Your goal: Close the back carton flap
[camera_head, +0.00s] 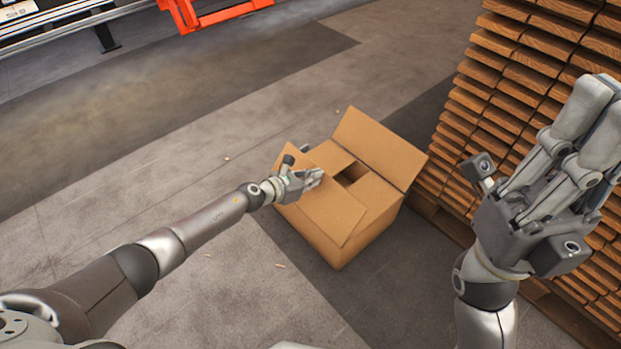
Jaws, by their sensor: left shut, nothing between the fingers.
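An open-topped brown carton (350,240) stands on the floor in the middle of the view. Its flap on the far upper-right side (380,148) stands up and leans outward. The large flap on the near left side (325,215) lies over the top, its exact angle unclear. Smaller flaps are folded inward, with a dark gap between them. My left gripper (313,178) is shut and empty over the left part of the carton top, at the large left flap; contact is unclear. My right gripper (535,135) is raised at the right, away from the carton, fingers spread and empty.
A tall stack of wooden pallets (500,80) stands to the right, behind my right gripper and close to the carton. An orange frame (215,14) and a conveyor rail (60,25) are at the top left. The concrete floor (130,150) is mostly clear at left.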

